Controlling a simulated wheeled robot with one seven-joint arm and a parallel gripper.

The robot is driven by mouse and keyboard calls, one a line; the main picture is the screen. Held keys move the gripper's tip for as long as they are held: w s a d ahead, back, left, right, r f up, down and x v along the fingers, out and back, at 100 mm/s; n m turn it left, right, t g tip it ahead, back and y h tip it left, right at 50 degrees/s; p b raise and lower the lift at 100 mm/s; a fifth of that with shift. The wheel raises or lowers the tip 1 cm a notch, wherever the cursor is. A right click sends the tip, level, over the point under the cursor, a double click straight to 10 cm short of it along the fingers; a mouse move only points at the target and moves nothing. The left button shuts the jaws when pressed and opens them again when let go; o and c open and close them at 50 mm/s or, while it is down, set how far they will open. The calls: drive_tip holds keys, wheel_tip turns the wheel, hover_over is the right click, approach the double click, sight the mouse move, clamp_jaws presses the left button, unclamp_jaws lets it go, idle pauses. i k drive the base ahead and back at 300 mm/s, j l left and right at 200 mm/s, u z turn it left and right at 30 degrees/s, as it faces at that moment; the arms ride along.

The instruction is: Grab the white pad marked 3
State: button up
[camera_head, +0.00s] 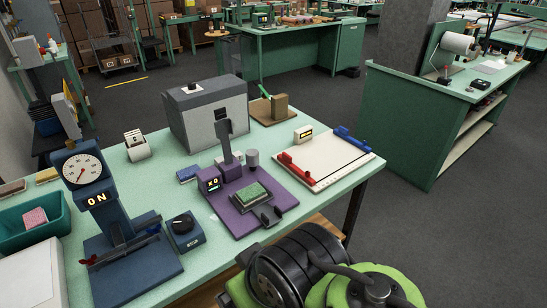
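I cannot make out a white pad with a readable 3 on it. A small white block-like item (137,145) with dark marks on its top stands at the back left of the green table; its marks are too small to read. A flat white board (325,160) with red and blue bars lies at the table's right end. My gripper is not in view; only black and green parts of my own body show at the bottom.
The green table (75,180) also holds a blue dial machine (115,225) reading ON, a purple machine (240,207), a grey box (208,115), a blue knob box (185,231) and a teal bin (20,235). Another green bench (412,122) stands right, with open floor between.

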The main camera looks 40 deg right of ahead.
sight(218, 160)
drive_tip(key=z, duration=0.6)
drive_tip(key=i+l+u, duration=0.1)
drive_tip(key=l+u, duration=0.75)
drive_tip(key=l, duration=0.15)
drive_tip(key=l+u, duration=0.45)
drive_tip(key=k+l+u, duration=0.1)
drive_tip(key=l+u, duration=0.35)
drive_tip(key=k+l+u, duration=0.2)
drive_tip(key=l+u, duration=0.2)
drive_tip(key=l, duration=0.15)
drive_tip(key=k+l+u, duration=0.2)
drive_tip(key=l+u, duration=0.25)
drive_tip(key=i, duration=0.5)
